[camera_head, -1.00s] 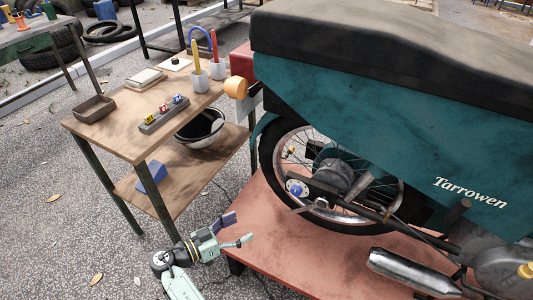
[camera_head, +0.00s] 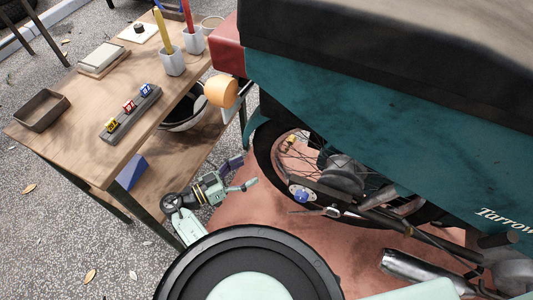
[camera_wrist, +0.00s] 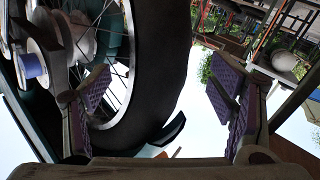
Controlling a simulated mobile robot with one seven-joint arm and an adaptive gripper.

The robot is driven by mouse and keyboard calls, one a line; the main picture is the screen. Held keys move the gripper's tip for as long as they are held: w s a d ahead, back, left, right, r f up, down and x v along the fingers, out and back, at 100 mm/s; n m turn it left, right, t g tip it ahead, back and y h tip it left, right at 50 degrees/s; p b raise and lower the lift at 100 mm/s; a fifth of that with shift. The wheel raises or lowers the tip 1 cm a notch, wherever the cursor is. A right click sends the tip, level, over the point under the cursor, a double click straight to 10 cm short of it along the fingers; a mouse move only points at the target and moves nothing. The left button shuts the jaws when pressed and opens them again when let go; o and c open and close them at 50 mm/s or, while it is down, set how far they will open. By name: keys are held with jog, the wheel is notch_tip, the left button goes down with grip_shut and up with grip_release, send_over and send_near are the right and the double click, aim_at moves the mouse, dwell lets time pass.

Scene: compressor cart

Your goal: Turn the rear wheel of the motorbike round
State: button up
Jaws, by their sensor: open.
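The motorbike's rear wheel has a black tyre (camera_head: 266,150), a spoked rim and a grey hub (camera_head: 343,176). The teal body hides its top. My gripper (camera_head: 244,173) is open and empty, just left of the tyre in the head view. In the wrist view, the tyre (camera_wrist: 158,60) runs upright between my two purple-padded fingers, nearer the left one, which overlaps the rim and spokes. I see no contact, and the depth between fingers and tyre is hard to tell.
The bike stands on a reddish platform (camera_head: 240,222). A wooden cart (camera_head: 85,150) stands left, with a tray (camera_head: 42,110), a block strip (camera_head: 131,113) and cups on top. An orange round lamp (camera_head: 220,91) juts out above the wheel. A blue wedge (camera_head: 131,173) lies on the lower shelf.

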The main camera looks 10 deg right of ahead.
aim_at(267, 160)
jog(key=p+x, duration=0.2)
jog(key=x, duration=0.5)
jog(key=shift+d+r, duration=0.1)
jog(key=shift+d, duration=0.1)
jog(key=shift+w+d, duration=0.25)
jog(key=shift+d, duration=0.3)
jog(key=shift+c, duration=0.4)
